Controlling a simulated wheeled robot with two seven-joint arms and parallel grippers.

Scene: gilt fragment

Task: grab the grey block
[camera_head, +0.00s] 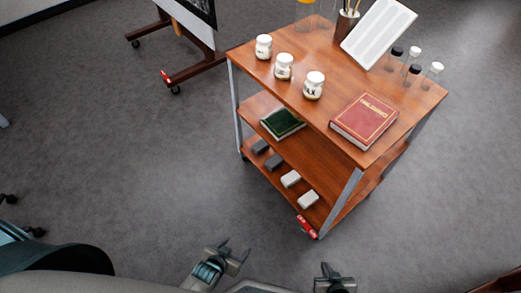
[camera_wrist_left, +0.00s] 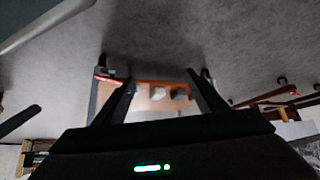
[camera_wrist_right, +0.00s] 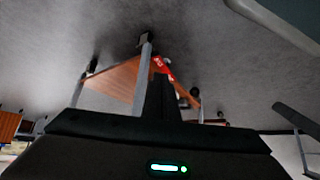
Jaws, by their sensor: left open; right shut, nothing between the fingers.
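Two dark grey blocks, one further back (camera_head: 260,147) and one nearer (camera_head: 274,162), lie on the lowest shelf of a wooden cart (camera_head: 250,58). A dark grey block also shows beside a white one in the left wrist view (camera_wrist_left: 180,95), between the finger lines and beyond the tips. My left gripper (camera_head: 236,248) is open and empty, in front of the cart and apart from it. My right gripper (camera_head: 330,270) is shut and empty, also short of the cart; its closed fingers (camera_wrist_right: 158,85) show in the right wrist view.
Two white blocks (camera_head: 291,179) (camera_head: 308,199) share the lowest shelf. A green book (camera_head: 283,123) lies on the middle shelf. Jars (camera_head: 284,66), a red book (camera_head: 364,120) and vials (camera_head: 413,73) stand or lie on top. A cart post (camera_head: 341,202) rises at the near corner. Floor in front is clear.

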